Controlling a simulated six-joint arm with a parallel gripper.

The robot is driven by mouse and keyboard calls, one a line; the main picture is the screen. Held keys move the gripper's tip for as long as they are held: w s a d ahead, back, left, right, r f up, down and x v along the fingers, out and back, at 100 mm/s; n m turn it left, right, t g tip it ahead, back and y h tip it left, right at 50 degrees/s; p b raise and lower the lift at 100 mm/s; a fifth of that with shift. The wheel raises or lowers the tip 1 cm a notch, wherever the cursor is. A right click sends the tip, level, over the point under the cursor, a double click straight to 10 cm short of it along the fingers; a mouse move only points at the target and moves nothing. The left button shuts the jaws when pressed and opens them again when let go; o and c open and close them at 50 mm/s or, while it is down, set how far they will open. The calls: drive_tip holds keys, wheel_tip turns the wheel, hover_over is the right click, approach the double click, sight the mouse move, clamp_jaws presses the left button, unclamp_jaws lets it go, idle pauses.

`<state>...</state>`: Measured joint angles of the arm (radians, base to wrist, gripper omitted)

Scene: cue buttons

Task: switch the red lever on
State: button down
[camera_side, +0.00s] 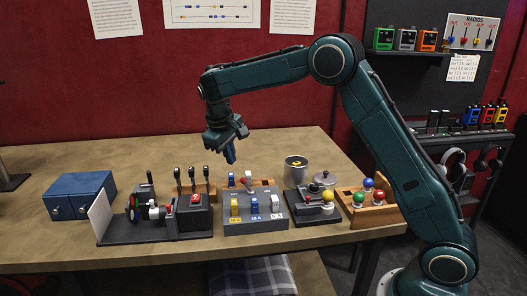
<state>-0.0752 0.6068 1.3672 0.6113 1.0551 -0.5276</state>
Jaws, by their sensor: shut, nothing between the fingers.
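My gripper (231,157) is shut and empty, pointing down above the back left of the grey switch box (273,222). The box has yellow (235,207), blue (256,206) and white (277,203) switches along its front. At its back stands a small pale lever with a reddish part (248,179), below and right of my fingertips; which way it is thrown is too small to tell. A blue-tipped piece (231,179) stands left of it. I cannot tell for certain which is the red lever.
The table's front left is clear.

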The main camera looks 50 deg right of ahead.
sight(246, 185)
drive_tip(key=shift+x, duration=3.95)
drive_tip(key=shift+s+d+r+t+y, duration=0.3)
drive_tip(key=shift+s+d+t+y, duration=0.15)
drive_tip(key=shift+t+y, duration=0.3)
drive_tip(key=shift+s+d+r+t+y, duration=0.15)
drive_tip(key=shift+s+d+t+y, duration=0.15)
drive_tip(key=shift+y, duration=0.25)
drive_tip(key=shift+s+d+r+m+t+y, duration=0.1)
drive_tip(key=shift+s+d+m+t+y, duration=0.1)
drive_tip(key=shift+s+d+t+y, duration=0.25)
drive_tip(key=shift+s+d+r+m+t+y, duration=0.15)
drive_tip(key=shift+s+m+t+y, duration=0.1)
drive_tip(key=shift+t+y, duration=0.3)
drive_tip(key=shift+s+d+f+t+y, duration=0.1)
drive_tip(key=shift+s+d+t+y, duration=0.35)
drive_tip(key=shift+t+y, duration=0.4)
drive_tip(key=shift+w+a, duration=0.1)
drive_tip(key=shift+r, duration=0.2)
drive_tip(key=shift+r, duration=0.65)
